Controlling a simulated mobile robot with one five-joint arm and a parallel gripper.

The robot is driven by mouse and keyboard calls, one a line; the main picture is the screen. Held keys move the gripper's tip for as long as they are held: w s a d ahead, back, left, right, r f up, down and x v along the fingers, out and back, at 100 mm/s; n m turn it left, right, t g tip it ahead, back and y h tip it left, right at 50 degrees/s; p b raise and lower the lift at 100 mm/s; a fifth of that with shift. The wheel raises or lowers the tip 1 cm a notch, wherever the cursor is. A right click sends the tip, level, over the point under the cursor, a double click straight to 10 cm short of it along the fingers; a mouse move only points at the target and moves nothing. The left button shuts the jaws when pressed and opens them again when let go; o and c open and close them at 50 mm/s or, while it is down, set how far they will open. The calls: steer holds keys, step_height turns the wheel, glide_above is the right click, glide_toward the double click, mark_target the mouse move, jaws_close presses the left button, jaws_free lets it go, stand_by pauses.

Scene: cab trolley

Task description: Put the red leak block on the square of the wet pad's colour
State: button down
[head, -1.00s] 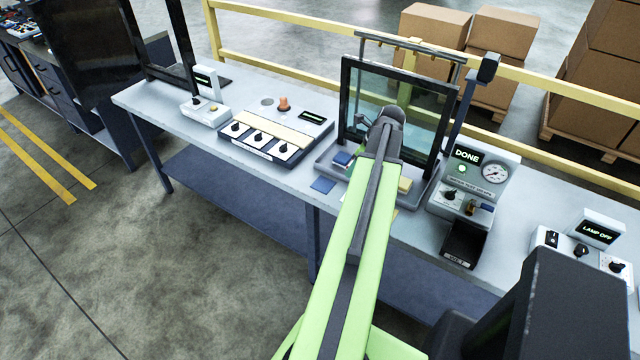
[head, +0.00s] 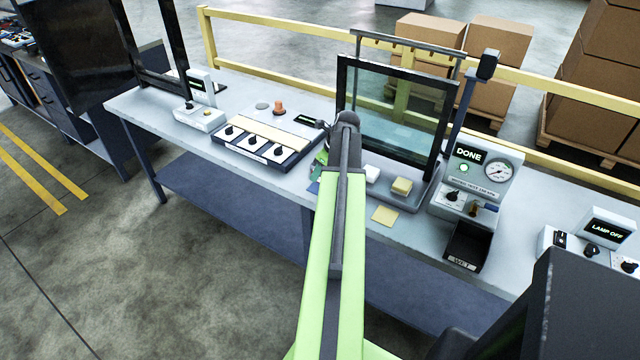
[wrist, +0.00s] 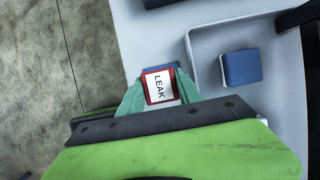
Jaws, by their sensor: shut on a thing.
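The red leak block (wrist: 159,87), with a white face reading LEAK, is held between the green fingers of my gripper (wrist: 158,96) in the wrist view. A blue square (wrist: 184,79) shows behind the block, mostly covered by it; whether the block touches it I cannot tell. In the head view my gripper (head: 322,157) is low over the bench left of the glass panel, partly hidden by my arm. A blue pad (wrist: 241,69) lies in the grey tray in the wrist view. A yellow pad (head: 401,186) and a white pad (head: 372,173) show in the head view.
A yellow square (head: 384,215) lies on the bench front. The framed glass panel (head: 395,115) stands behind the pads. A control box (head: 272,137) is to the left. A gauge unit reading DONE (head: 480,175) and a black bin marked WET (head: 466,246) are to the right.

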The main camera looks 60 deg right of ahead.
step_height(320, 180, down, 4)
steer(key=b, duration=0.4)
steer(key=shift+f, duration=0.2)
steer(key=shift+r, duration=0.25)
steer(key=shift+f, duration=0.25)
steer(key=c, duration=0.8)
jaws_free()
steer(key=shift+r, duration=0.1)
steer(key=shift+c, duration=0.2)
steer(key=shift+r, duration=0.3)
steer(key=p+v, duration=1.1)
steer(key=shift+s+r, duration=0.2)
steer(key=shift+r, duration=0.15)
